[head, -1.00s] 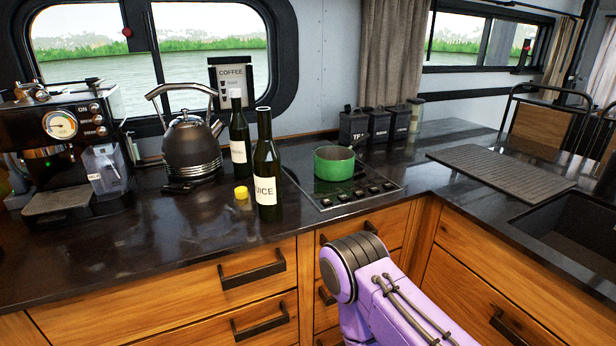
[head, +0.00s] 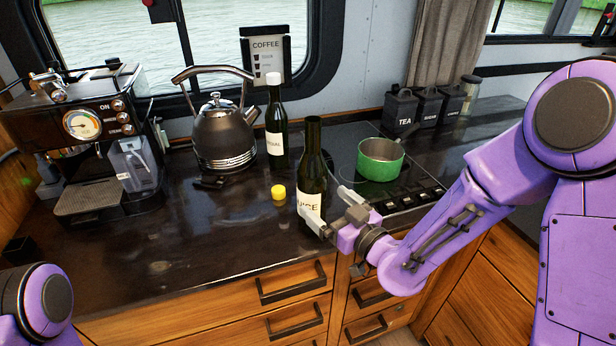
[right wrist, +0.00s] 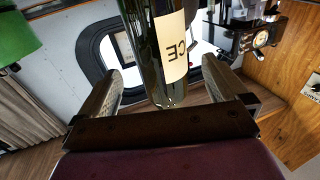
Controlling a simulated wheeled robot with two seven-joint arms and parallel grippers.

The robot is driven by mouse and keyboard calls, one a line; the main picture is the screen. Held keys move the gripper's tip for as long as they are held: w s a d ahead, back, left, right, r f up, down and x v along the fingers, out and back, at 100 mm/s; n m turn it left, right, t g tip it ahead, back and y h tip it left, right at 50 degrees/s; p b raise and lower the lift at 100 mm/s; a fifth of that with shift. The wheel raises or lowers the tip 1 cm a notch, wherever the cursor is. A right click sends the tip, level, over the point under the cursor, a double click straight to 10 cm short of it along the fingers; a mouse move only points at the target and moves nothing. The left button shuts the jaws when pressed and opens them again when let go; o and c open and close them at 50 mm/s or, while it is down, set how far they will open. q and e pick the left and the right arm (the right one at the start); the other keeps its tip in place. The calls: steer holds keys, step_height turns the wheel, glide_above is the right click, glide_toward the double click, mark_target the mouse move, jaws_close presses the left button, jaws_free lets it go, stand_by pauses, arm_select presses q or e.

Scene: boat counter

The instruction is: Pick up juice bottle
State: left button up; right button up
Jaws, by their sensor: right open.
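The juice bottle (head: 313,160) is dark green glass with a white label and stands upright near the counter's front edge. Its uncapped neck shows in the head view. My right gripper (head: 328,207) is open at the bottle's lower right side, with one fingertip in front of the label and the other to the right of the bottle. In the right wrist view the bottle (right wrist: 145,45) shows between the spread fingers (right wrist: 162,82), with a gap on each side; the label reads "CE" in part. My left gripper is out of view.
A white-capped dark bottle (head: 276,125) stands behind the juice bottle. A kettle (head: 224,135) and coffee machine (head: 85,150) stand further left. A green pot (head: 380,163) sits on the hob (head: 408,190).

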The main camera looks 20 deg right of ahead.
mark_target(308, 189)
steer(key=shift+p+x, duration=0.3)
steer(key=shift+x, duration=0.8)
steer(key=p+x, duration=0.1)
steer(key=x, duration=0.1)
steer(key=p+x, duration=0.1)
steer(key=x, duration=0.2)
steer(key=shift+w+a+f, duration=0.1)
steer(key=shift+w+f, duration=0.05)
steer(key=shift+f, duration=0.1)
steer(key=c, duration=0.5)
steer(key=shift+w, duration=0.1)
steer(key=c, duration=1.1)
